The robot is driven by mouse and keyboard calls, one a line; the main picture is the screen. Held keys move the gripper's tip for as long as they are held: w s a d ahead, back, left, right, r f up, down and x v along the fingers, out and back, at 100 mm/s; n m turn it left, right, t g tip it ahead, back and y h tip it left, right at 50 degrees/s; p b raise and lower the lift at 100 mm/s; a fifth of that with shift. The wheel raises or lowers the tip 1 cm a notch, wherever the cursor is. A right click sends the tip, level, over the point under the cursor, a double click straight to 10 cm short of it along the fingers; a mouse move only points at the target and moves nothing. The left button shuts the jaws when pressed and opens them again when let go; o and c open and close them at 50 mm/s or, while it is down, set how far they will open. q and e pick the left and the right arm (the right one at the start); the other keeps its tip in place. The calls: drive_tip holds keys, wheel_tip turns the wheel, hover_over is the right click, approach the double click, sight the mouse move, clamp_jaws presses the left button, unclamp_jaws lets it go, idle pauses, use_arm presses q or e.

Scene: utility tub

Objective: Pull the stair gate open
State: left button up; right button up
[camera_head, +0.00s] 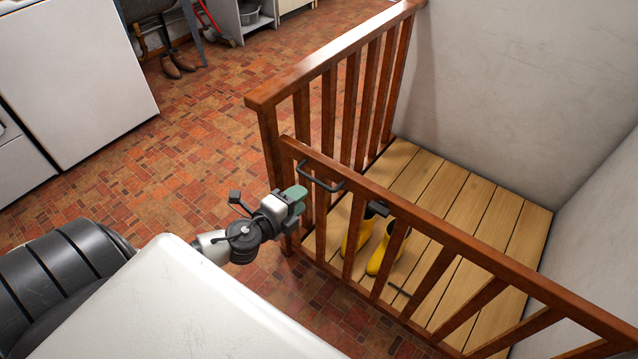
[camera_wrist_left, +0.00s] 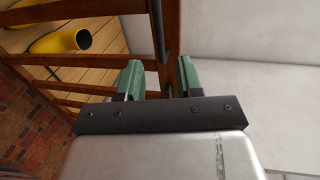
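The stair gate (camera_head: 445,231) is brown wood with upright bars. It looks closed, its near end beside the railing post (camera_head: 268,140). A dark bar handle (camera_head: 320,186) is on its top rail near that end. My left gripper (camera_head: 298,197) is just left of and below the handle in the head view. In the left wrist view its green fingers (camera_wrist_left: 159,78) are apart, with the dark handle (camera_wrist_left: 157,30) and the wooden rail (camera_wrist_left: 173,45) in line with the gap. I cannot tell whether they touch the handle. My right gripper is not in view.
Yellow boots (camera_head: 385,248) stand on the plank landing (camera_head: 455,185) behind the gate. White walls (camera_head: 520,90) bound the landing. A white appliance (camera_head: 75,75) stands at upper left. The brick-patterned floor (camera_head: 190,145) is mostly clear left of the railing.

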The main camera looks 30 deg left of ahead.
sight(318, 184)
use_arm(q)
drive_tip(key=x, duration=0.8)
drive_tip(key=shift+w+d+f, duration=0.1)
drive_tip(key=shift+w, duration=0.25)
clamp_jaws()
